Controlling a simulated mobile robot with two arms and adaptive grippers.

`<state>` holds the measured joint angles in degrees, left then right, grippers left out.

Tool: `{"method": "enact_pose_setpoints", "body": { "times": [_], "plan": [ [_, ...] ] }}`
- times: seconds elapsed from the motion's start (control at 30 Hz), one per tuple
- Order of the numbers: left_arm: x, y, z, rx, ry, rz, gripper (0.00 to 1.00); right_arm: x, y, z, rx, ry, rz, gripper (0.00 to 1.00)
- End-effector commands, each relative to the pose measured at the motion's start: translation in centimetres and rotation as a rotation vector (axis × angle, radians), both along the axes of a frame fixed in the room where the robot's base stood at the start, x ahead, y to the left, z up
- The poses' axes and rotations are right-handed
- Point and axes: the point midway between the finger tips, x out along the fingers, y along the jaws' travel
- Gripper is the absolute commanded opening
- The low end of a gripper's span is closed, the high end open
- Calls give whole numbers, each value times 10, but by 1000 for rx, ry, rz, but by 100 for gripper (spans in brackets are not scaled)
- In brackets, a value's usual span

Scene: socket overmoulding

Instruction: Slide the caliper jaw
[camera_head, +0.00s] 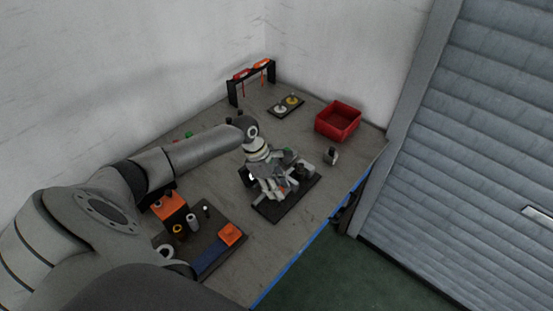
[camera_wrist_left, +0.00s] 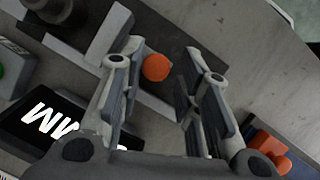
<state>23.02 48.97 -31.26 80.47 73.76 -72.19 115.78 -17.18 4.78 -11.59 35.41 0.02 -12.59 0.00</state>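My left gripper (camera_head: 271,186) is over a dark base plate (camera_head: 283,214) in the middle of the bench, and it hides much of the device there. In the left wrist view the gripper (camera_wrist_left: 163,58) is open, its two fingers well apart. A round orange knob (camera_wrist_left: 156,67) shows between the fingers, with gaps on both sides. Which part is the sliding jaw, I cannot tell. My right gripper is not in view.
A red bin (camera_head: 338,121) stands at the back right. A small dark tray with round parts (camera_head: 287,104) and a black rack with red-handled tools (camera_head: 252,80) stand behind. Orange blocks and small cylinders (camera_head: 192,220) are at the near left.

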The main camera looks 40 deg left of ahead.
Motion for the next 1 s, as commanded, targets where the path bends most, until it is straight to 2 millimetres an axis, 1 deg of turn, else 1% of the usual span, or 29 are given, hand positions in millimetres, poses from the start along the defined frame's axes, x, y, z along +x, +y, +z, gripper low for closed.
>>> {"method": "enact_pose_setpoints", "body": {
  "times": [0.17,0.4,0.6,0.8,1.0],
  "plan": [
    [-1,8,16,1,-3,1,31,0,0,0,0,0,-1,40],
    [-7,26,63,3,-2,1,31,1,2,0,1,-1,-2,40],
    [-12,39,96,1,-1,0,31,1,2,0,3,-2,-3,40],
    [-14,44,109,1,2,1,31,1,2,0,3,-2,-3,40],
    [-14,44,110,0,1,1,31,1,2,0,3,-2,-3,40]
  ]
}}
